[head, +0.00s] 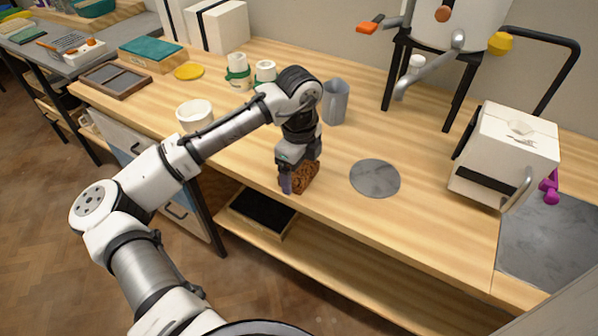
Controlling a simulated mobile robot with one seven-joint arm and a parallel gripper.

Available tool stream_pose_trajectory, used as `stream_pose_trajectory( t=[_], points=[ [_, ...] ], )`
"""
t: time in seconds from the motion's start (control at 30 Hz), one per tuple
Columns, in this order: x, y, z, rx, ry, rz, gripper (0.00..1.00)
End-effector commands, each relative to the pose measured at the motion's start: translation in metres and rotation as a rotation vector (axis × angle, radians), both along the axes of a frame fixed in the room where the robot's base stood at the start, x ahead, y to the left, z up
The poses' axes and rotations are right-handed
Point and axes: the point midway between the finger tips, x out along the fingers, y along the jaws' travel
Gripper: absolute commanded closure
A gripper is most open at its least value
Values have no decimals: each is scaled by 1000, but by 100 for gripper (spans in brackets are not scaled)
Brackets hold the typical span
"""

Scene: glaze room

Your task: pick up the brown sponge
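The brown sponge (305,179) is a rough, dark brown block near the front edge of the wooden worktop. My gripper (298,177) points down at it, with one dark finger (286,184) against or just beside its left side. The other finger is mostly hidden behind the sponge and the gripper body. I cannot tell whether the fingers press on the sponge or whether it rests on the worktop.
A grey pitcher (335,102) stands close behind my gripper, and a grey disc (375,178) lies to the right. A white bowl (194,115) is left, beneath my arm. A white box-shaped device (503,152) stands farther right. The worktop's front right is clear.

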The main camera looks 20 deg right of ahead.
Motion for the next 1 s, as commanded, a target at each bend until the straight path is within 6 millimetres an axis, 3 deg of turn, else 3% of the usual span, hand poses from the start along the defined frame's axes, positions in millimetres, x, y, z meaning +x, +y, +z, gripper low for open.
stream_pose_trajectory(
  t=[0.37, 0.57, 0.67, 1.0],
  points=[
    [0, 0, 5, 1, -1, 0, 38],
    [0, -1, 27, 0, -3, -1, 38],
    [1, -1, 49, -2, -3, -1, 38],
    [1, 0, 149, 3, -7, 2, 38]
  ],
)
